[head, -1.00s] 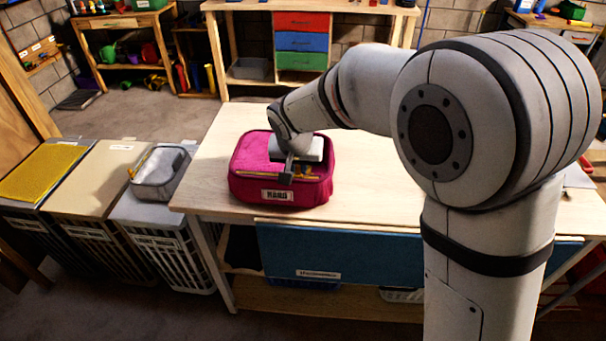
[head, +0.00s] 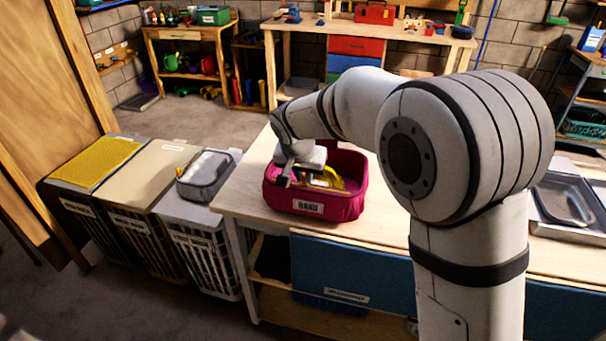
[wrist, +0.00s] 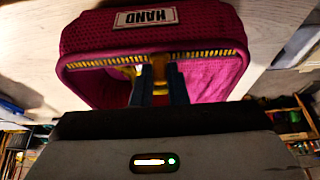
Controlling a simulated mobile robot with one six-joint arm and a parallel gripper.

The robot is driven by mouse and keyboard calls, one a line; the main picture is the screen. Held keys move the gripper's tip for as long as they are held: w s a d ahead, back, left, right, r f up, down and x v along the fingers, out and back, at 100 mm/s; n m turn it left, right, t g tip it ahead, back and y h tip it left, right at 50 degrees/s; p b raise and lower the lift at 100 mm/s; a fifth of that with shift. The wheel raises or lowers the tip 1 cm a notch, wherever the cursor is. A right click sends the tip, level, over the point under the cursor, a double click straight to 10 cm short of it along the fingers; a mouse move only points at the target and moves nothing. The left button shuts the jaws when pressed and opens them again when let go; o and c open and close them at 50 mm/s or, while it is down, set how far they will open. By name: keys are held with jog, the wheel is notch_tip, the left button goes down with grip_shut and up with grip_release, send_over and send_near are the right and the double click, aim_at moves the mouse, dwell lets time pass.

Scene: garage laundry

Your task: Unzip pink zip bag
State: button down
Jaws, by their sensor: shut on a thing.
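The pink zip bag (head: 345,207) stands upright on the wooden table, near its left end. A white label reading HAND is on its front. Its top is open on the right part, and something yellow (head: 333,180) shows inside. My gripper (head: 284,180) is at the front left of the bag's rim, shut on what seems to be the zip pull, which the fingers hide. In the wrist view the bag (wrist: 205,35) appears upside down, with yellow zip teeth (wrist: 205,55) along the rim and my fingers (wrist: 158,78) at that rim.
A grey open bag (head: 205,182) lies on the hampers left of the table (head: 245,205). A grey tray (head: 565,205) sits at the table's right. A workbench with coloured drawers (head: 355,47) stands behind. The tabletop left of the pink bag is narrow.

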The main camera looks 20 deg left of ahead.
jog(key=shift+d, duration=0.15)
dwell(0.3)
jog(key=c, duration=1.4)
grip_release()
jog(key=v, duration=0.7)
jog(key=shift+r, duration=0.35)
jog(key=shift+s, duration=0.15)
jog(key=shift+c, duration=0.3)
